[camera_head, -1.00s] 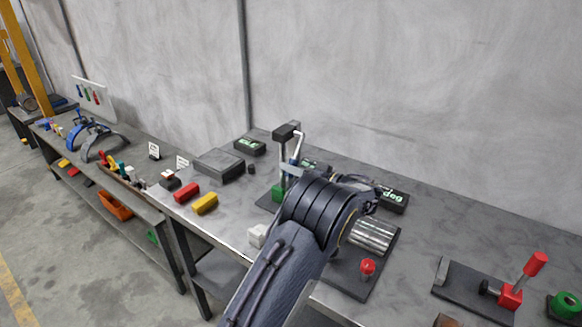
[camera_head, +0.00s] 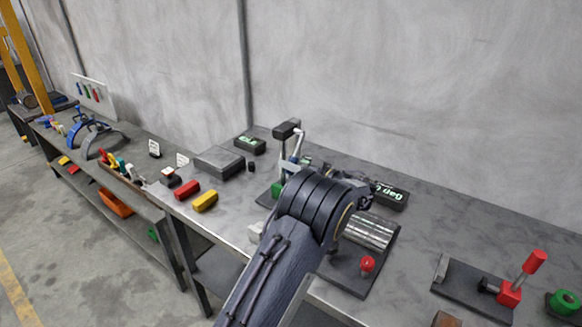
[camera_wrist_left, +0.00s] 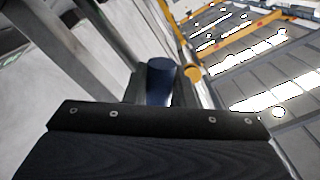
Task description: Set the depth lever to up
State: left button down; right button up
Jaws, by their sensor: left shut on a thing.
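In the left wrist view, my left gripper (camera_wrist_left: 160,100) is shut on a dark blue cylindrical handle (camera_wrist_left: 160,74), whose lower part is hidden. I cannot tell for sure that this handle is the depth lever, or which position it is in. An upright stand (camera_head: 286,133) with a dark top and a pale rod rises just beyond my wrist. My right gripper is not in view.
Silver twin barrels (camera_head: 368,231) and a red knob (camera_head: 367,264) sit right of my arm. A red-handled lever (camera_head: 535,262) stands far right. Red (camera_head: 187,191) and yellow (camera_head: 205,201) blocks and a grey box (camera_head: 219,162) lie left. The bench back right is clear.

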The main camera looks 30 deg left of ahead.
pick_arm(q)
jog(key=shift+s+r, duration=0.1)
jog(key=shift+s, duration=0.05)
jog(key=m, duration=0.1)
jog(key=s+r+m, duration=0.1)
jog(key=shift+s+r+m, duration=0.2)
jog(key=shift+r+m, duration=0.1)
jog(key=shift+m, duration=0.1)
notch_tip(320, 180, up, 6)
jog(key=s+m+p, duration=0.2)
jog(key=m+p, duration=0.3)
jog(key=m, duration=0.2)
jog(key=shift+a+m, duration=0.15)
jog(key=shift+m, duration=0.25)
jog(key=shift+r, duration=0.15)
jog(key=c, duration=1.3)
grip_release()
jog(key=shift+o, duration=0.2)
